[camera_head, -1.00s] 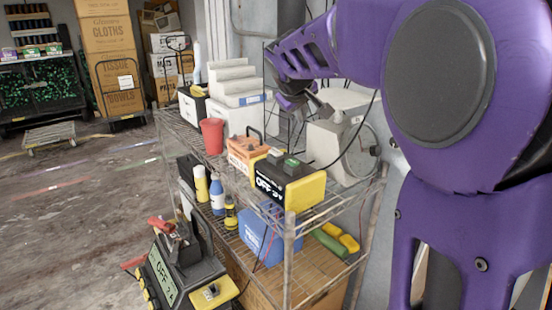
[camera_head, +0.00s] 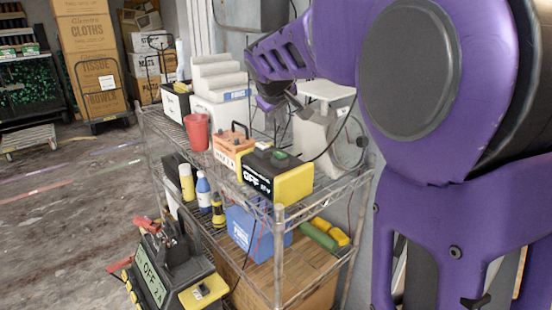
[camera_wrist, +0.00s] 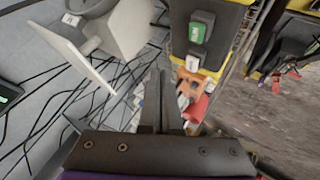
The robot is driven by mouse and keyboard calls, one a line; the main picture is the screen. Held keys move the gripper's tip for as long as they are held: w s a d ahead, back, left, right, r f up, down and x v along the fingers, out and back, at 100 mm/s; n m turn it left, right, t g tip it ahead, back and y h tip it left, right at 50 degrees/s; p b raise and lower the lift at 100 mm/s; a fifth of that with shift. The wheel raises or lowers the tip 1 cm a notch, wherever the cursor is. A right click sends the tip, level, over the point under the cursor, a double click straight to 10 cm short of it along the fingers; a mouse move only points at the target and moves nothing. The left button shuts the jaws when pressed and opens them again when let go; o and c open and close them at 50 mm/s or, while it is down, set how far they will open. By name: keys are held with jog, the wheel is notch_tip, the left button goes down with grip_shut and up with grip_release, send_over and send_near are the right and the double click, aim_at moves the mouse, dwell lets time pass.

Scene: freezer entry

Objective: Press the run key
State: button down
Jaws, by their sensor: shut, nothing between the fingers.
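A black and yellow box (camera_head: 277,178) with a display reading OFF stands at the near end of the shelf. It bears a green key (camera_head: 281,155) on top, which also shows in the wrist view (camera_wrist: 196,33); a smaller block with a white label (camera_wrist: 192,63) sits beside it. I cannot read which key is marked run. My gripper (camera_head: 292,103) is shut and empty, above and behind the box in the head view. In the wrist view its fingers (camera_wrist: 157,80) are together, apart from the box and pointing past its side.
The wire shelf (camera_head: 322,194) also holds an orange box (camera_head: 233,146), a red cup (camera_head: 196,132) and a grey-white machine (camera_head: 315,135) close to my gripper. A second device (camera_head: 152,283) reading OFF stands at lower left. The floor at left is mostly clear.

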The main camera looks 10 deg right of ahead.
jog(key=b, duration=0.3)
send_over(280, 156)
notch_tip(280, 156, down, 5)
jog(key=shift+f, duration=0.65)
jog(key=shift+f, duration=0.15)
dwell(1.2)
jog(key=shift+f, duration=0.3)
jog(key=shift+f, duration=0.5)
dwell(0.8)
jog(key=shift+r, duration=0.15)
jog(key=shift+r+p, duration=0.65)
jog(key=shift+r, duration=0.15)
jog(key=shift+r+p, duration=1.9)
jog(key=shift+r, duration=0.6)
